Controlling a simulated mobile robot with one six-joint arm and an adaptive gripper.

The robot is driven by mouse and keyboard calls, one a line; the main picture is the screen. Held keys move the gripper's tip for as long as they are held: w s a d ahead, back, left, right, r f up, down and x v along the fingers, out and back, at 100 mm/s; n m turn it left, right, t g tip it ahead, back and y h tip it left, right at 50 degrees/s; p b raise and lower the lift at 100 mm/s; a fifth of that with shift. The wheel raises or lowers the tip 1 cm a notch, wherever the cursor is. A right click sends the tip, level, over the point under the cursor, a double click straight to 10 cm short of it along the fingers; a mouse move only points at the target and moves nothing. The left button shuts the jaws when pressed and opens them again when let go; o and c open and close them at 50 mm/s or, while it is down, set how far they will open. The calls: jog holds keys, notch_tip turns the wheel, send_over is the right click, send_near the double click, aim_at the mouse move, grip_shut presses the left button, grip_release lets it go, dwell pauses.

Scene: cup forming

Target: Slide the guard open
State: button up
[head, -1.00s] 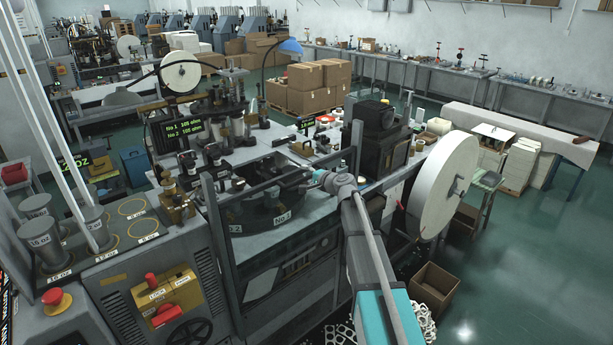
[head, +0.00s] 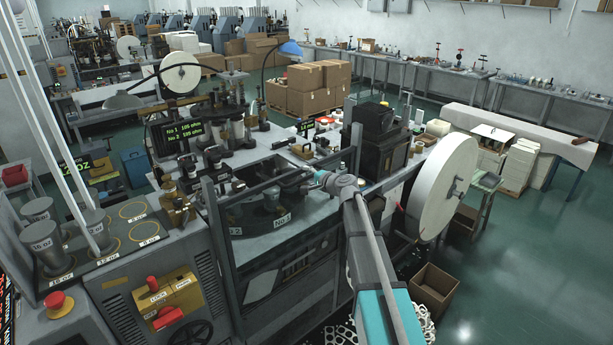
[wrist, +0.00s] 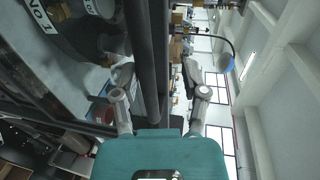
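The guard appears to be the dark metal frame with bars (head: 216,228) across the front of the forming machine, though its exact moving part is hard to tell. Behind it sits a dark round turret with a "No.1" label (head: 282,220). My gripper (head: 316,180) is at the right half of the frame, by its upper bars. In the wrist view, my gripper (wrist: 158,76) has its two fingers apart. A dark bar (wrist: 145,60) runs lengthwise between them, nearer the left finger. Contact with either finger cannot be made out. The turret's labelled side (wrist: 65,22) shows at the upper left.
A control cabinet with a yellow lock panel (head: 168,300) and a red stop button (head: 58,302) stands at the left. A large white paper roll (head: 438,190) is close to the right of my arm.

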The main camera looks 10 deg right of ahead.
jog(key=p+v, duration=0.3)
jog(key=v, duration=1.2)
dwell(1.7)
jog(key=shift+f, duration=0.1)
jog(key=shift+w+a+f+b, duration=0.5)
jog(key=shift+w+f+b, duration=0.35)
jog(key=shift+w, duration=0.05)
jog(key=shift+w, duration=0.15)
jog(key=b+x, duration=0.2)
jog(key=x, duration=1.1)
jog(key=shift+w+a+b, duration=0.2)
jog(key=shift+w+b, duration=0.1)
jog(key=shift+b, duration=0.1)
grip_shut()
